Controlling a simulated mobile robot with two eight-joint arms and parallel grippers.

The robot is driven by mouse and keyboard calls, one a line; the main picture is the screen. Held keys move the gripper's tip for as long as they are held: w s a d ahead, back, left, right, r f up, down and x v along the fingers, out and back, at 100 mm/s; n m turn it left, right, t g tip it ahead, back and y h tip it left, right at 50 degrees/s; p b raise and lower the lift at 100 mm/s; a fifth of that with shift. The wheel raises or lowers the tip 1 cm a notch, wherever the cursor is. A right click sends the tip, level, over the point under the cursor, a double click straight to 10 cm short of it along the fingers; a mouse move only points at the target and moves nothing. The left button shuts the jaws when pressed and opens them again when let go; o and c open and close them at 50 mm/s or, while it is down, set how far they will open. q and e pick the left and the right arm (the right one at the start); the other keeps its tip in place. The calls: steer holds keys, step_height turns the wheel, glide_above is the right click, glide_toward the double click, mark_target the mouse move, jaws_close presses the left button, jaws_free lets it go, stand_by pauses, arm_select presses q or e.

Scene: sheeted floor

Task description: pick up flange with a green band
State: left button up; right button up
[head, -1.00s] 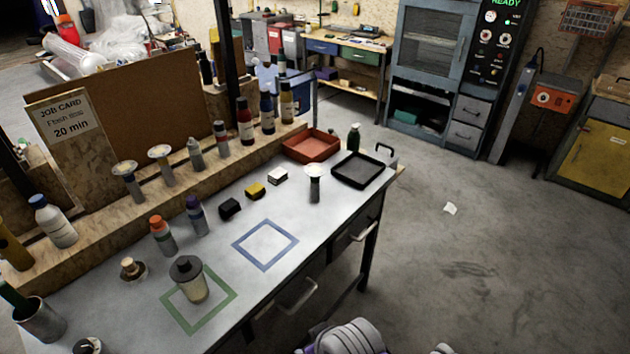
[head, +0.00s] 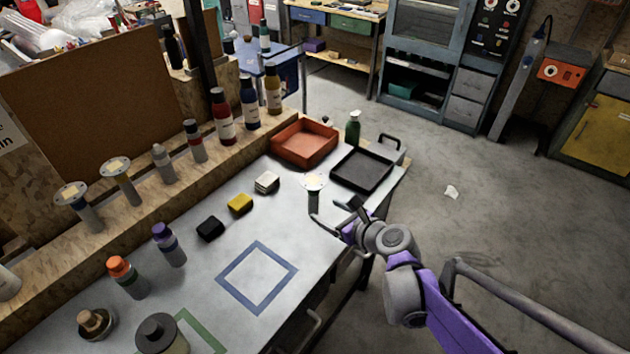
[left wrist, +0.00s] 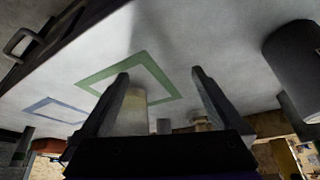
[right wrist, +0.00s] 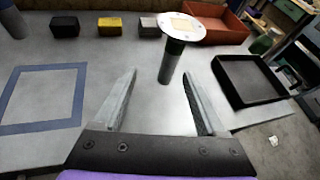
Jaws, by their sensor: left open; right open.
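A flange with a pale round plate on a dark stem (head: 314,186) stands upright on the bench in front of the black tray. In the right wrist view its plate (right wrist: 181,26) shows with a dark, greenish band below it. My right gripper (head: 333,207) is open beside the flange on its near side. In the right wrist view the stem shows ahead, between the open fingers (right wrist: 174,70); I see no grip on it. My left gripper (left wrist: 160,76) is open and shows only in the left wrist view, with a jar (left wrist: 131,112) seen beyond its fingers.
The black tray (head: 337,173) and red tray (head: 278,150) lie beyond the flange, with a green bottle (head: 353,128) near. Black (head: 210,228), yellow (head: 240,203) and pale (head: 266,182) blocks lie to its left. Two other flanges (head: 88,215) (head: 129,187) stand on the ledge. The blue square is empty.

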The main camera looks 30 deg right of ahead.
mark_target(317, 196)
steer(key=shift+m, duration=0.7)
steer(key=w, duration=0.1)
steer(key=w+f, duration=0.1)
steer(key=w, duration=0.3)
steer(key=shift+w+d+f, duration=0.1)
steer(key=shift+d+f, duration=0.2)
steer(key=shift+d, duration=0.1)
steer(key=shift+d+x, duration=0.25)
steer(key=shift+x, duration=1.1)
steer(key=shift+d+x, duration=0.2)
steer(key=shift+x, duration=1.15)
steer(key=shift+w+r, duration=0.1)
steer(key=shift+r, duration=0.1)
jaws_close()
